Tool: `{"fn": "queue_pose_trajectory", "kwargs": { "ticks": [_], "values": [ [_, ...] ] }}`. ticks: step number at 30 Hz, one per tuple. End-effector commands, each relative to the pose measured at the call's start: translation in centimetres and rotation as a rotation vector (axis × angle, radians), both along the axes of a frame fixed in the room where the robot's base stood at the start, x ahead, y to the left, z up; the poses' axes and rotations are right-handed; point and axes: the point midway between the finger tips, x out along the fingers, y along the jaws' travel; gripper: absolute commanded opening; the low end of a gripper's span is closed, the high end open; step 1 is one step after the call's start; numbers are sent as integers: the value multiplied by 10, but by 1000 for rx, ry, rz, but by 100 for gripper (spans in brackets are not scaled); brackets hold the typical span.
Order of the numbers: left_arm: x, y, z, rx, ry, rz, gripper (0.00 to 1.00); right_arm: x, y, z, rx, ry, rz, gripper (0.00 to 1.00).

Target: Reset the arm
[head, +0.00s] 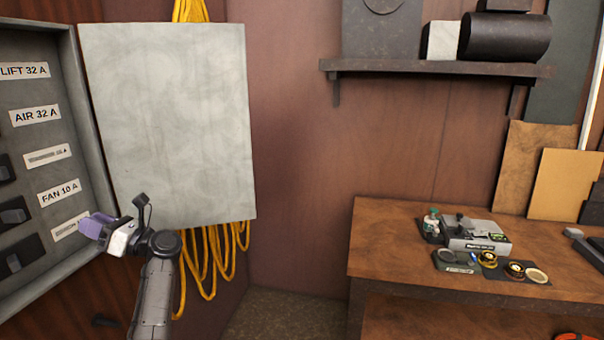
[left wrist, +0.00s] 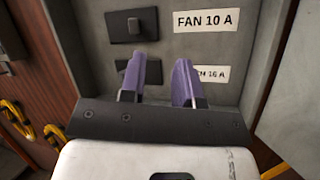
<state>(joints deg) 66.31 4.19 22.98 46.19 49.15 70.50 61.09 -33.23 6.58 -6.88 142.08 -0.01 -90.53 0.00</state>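My left gripper (head: 92,226) is in front of the lower part of an open grey breaker panel (head: 75,125) at the left of the head view. In the left wrist view its two purple fingers (left wrist: 160,68) stand apart with nothing between them. They point at the panel face below the FAN 10 A label (left wrist: 206,19). A dark switch (left wrist: 134,26) beside that label is in clear view. A lower switch (left wrist: 92,67) is partly hidden by the left finger. Whether a finger touches the panel I cannot tell. My right gripper is not in view.
A wooden bench (head: 400,240) with a grey device (head: 478,235) and tape rolls stands at the right, under a shelf (head: 430,68).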

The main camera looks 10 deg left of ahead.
Motion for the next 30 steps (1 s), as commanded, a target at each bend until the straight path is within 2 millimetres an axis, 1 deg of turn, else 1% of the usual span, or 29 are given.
{"fn": "queue_pose_trajectory", "kwargs": {
  "ticks": [3, 5, 7, 9, 12, 15, 17, 20, 22, 24, 26, 27, 29, 30],
  "values": [
    [37, -5, 9, 63, 241, -135, 30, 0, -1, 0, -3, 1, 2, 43],
    [56, -10, 16, 119, 369, -201, 30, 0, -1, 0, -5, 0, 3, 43],
    [74, -19, 27, 200, 502, -267, 30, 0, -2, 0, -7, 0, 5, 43],
    [87, -28, 41, 294, 626, -320, 30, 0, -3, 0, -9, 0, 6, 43],
    [100, -46, 64, 447, 791, -370, 30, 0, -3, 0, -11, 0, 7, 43],
    [104, -67, 89, 620, 948, -392, 30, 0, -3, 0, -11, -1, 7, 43],
    [104, -81, 102, 728, 1041, -391, 30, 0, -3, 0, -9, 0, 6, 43],
    [96, -105, 124, 910, 1193, -366, 30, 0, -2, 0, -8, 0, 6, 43],
    [87, -122, 138, 1036, 1297, -333, 30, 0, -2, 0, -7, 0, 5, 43],
    [73, -138, 147, 1156, 1405, -289, 30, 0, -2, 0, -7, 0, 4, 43],
    [62, -151, 146, 1253, 1507, -252, 30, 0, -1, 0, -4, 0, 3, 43],
    [53, -159, 140, 1316, 1580, -227, 30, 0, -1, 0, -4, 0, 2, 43],
    [38, -172, 126, 1406, 1693, -191, 30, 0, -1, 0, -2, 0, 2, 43],
    [28, -179, 112, 1461, 1773, -170, 30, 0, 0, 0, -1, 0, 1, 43]
  ]
}}
